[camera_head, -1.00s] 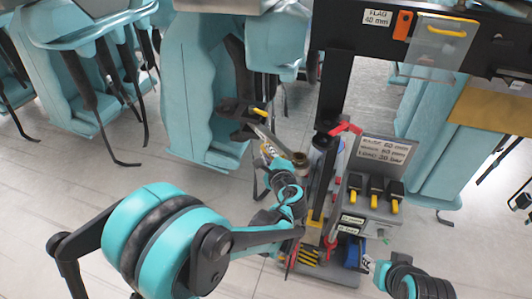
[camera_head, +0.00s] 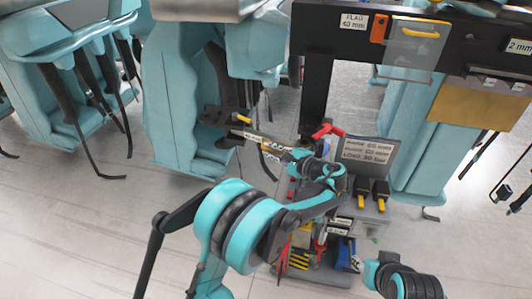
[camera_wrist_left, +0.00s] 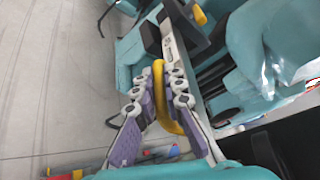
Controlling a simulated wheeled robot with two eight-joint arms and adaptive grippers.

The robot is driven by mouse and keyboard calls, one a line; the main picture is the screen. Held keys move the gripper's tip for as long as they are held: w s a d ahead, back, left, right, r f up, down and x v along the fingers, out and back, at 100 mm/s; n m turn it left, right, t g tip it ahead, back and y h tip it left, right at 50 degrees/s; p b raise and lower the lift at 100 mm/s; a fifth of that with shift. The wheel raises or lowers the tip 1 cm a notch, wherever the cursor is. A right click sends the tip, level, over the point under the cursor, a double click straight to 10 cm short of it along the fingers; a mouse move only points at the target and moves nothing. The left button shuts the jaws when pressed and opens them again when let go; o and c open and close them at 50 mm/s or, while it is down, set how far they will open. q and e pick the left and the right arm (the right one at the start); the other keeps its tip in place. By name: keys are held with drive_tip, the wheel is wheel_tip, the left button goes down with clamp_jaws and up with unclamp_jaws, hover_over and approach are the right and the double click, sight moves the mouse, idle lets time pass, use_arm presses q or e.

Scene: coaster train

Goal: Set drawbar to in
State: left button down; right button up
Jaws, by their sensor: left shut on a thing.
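The drawbar (camera_head: 253,137) is a slim grey bar with a white label, reaching out from a dark bracket on the teal seat unit in the head view. In the left wrist view its yellow loop handle (camera_wrist_left: 158,90) is at its near end. My left gripper (camera_head: 281,151) is at the outer end of the bar. In the wrist view its two fingers (camera_wrist_left: 160,100) are closed on the loop from both sides. The bar's inner end is hidden in the bracket. My right arm shows at the lower right of the head view, but its gripper is not visible.
A tool stand with a grey sign (camera_head: 369,151) and yellow-tipped black holders (camera_head: 371,192) stands just right of the left wrist. A dark post (camera_head: 316,90) rises behind it. Teal seats (camera_head: 70,75) hang at the left. Pale floor (camera_head: 80,220) is clear at lower left.

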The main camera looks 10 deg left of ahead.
use_arm(q)
drive_tip(key=shift+w+d+n+g+y, duration=0.25)
drive_tip(key=shift+w+n+g, duration=0.05)
drive_tip(key=shift+w+g, duration=0.15)
drive_tip(key=shift+w+d+n+g+y, duration=0.25)
drive_tip(key=shift+w+n+g, duration=0.1)
drive_tip(key=shift+w, duration=0.1)
drive_tip(key=c, duration=1.9)
unclamp_jaws()
drive_tip(key=shift+w, duration=0.1)
drive_tip(key=v, duration=1.2)
drive_tip(key=shift+f, duration=0.1)
